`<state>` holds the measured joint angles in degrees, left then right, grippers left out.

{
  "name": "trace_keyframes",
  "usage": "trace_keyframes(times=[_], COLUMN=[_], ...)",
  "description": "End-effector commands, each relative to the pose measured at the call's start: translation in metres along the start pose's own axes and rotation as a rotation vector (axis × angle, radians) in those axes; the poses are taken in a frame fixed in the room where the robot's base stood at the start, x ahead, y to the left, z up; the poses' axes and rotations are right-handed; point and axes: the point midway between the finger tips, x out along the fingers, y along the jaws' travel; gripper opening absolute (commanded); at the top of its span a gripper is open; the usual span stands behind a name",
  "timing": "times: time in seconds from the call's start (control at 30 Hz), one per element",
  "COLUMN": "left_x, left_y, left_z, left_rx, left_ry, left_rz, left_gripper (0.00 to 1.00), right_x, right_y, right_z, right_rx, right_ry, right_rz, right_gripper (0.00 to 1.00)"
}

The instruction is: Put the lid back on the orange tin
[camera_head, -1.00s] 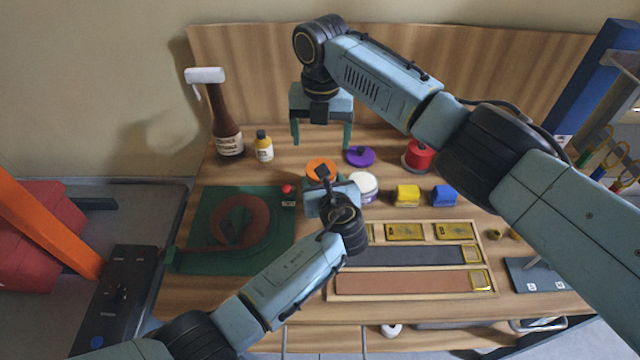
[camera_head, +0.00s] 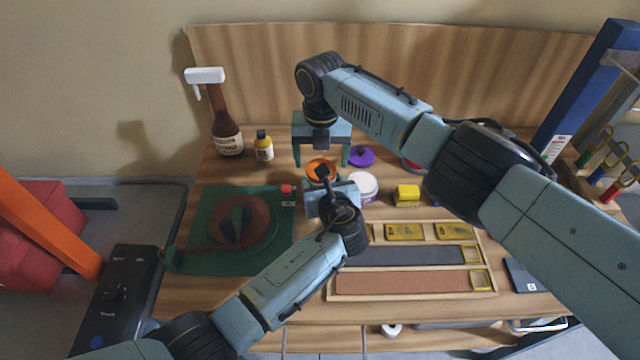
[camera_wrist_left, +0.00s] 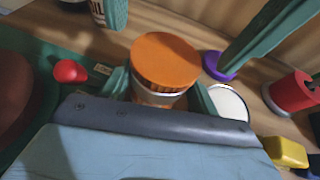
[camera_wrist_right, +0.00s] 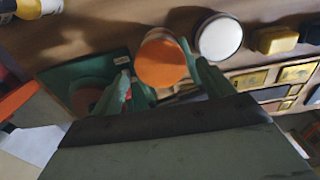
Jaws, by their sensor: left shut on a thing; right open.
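The orange tin (camera_wrist_left: 158,97) stands on the table with a flat, ridged-edge orange lid (camera_wrist_left: 165,60) on top. The lid looks level; whether it is fully pressed down I cannot tell. My left gripper (camera_wrist_left: 160,92) is shut around the tin's body, below the lid. In the head view the lid (camera_head: 320,167) is partly hidden by my left wrist. My right gripper (camera_head: 321,158) is open and empty, pointing down just above and behind the tin. In the right wrist view the lid (camera_wrist_right: 162,63) lies between its spread fingers.
A white-topped tin (camera_head: 363,187) stands close to the right, with a purple knobbed lid (camera_head: 362,156) behind it. Yellow (camera_head: 407,195) and blue blocks and a red spool are farther right.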

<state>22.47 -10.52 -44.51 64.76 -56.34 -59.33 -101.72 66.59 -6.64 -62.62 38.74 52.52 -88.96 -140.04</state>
Motion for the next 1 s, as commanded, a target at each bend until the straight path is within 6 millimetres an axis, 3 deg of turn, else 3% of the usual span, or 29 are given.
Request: trace_keyframes(times=[0.2, 0.5, 0.87, 0.9, 1.0], left_x=[0.0, 0.0, 0.0, 0.0, 0.0], left_y=[0.0, 0.0, 0.0, 0.0, 0.0], left_z=[-0.001, -0.001, -0.001, -0.001, -0.001], left_rx=[0.0, 0.0, 0.0, 0.0, 0.0], left_ry=[0.001, 0.001, 0.001, 0.001, 0.001], left_rz=[-0.001, -0.001, -0.001, -0.001, -0.001], left_gripper=[0.0, 0.0, 0.0, 0.0, 0.0], right_x=[0.018, 0.02, 0.02, 0.02, 0.02], right_y=[0.0, 0.0, 0.0, 0.0, 0.0], right_z=[0.0, 0.0, 0.0, 0.0, 0.0], right_rx=[0.0, 0.0, 0.0, 0.0, 0.0], right_ry=[0.001, 0.0, 0.0, 0.0, 0.0], right_rz=[0.0, 0.001, 0.001, 0.001, 0.001], right_gripper=[0.8, 0.8, 0.35, 0.67, 0.81])
